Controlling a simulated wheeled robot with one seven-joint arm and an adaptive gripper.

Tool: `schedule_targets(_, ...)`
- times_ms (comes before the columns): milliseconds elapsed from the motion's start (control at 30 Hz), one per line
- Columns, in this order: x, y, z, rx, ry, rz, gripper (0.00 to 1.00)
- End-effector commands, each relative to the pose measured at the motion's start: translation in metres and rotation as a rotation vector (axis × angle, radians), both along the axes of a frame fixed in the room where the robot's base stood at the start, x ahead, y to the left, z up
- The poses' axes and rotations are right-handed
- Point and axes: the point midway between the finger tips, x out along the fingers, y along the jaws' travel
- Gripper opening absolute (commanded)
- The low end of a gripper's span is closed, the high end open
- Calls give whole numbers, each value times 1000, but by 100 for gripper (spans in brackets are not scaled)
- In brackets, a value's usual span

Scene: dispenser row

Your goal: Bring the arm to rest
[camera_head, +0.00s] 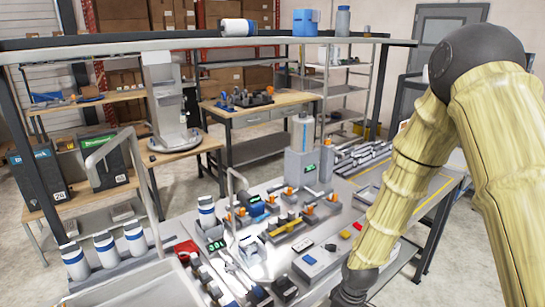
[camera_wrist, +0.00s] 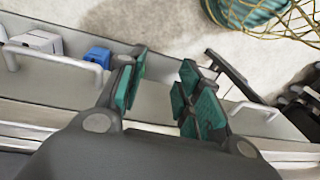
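My arm comes in at the right of the head view, with a pale yellow ribbed cover and dark joints. It bends at a raised elbow and runs down to the bottom edge, in front of the workbench (camera_head: 330,228). My gripper's fingers are cut off or hidden in the head view. In the wrist view my gripper (camera_wrist: 164,70) shows two dark fingers with teal pads. They stand apart with nothing between them. Below them is a grey metal surface (camera_wrist: 160,102) with a raised edge; I cannot tell how far away it is.
The workbench holds white bottles with blue bands (camera_head: 105,248), a dispenser tower (camera_head: 302,150) and several small fixtures. A shelf (camera_head: 180,42) spans above. In the wrist view, metal handles (camera_wrist: 55,62), a blue block (camera_wrist: 98,56) and a wire basket (camera_wrist: 270,18) lie near. Floor shows at right.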

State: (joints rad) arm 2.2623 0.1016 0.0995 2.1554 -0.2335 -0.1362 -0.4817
Motion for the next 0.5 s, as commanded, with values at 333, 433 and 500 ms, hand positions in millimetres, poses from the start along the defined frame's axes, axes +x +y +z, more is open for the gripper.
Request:
schedule_targets(333, -112, -9, -123, -3, 40, -326, 35)
schedule_targets(433, -146, -15, -148, -18, 45, -417, 35)
schedule_targets(500, -170, -20, -164, -30, 46, -480, 35)
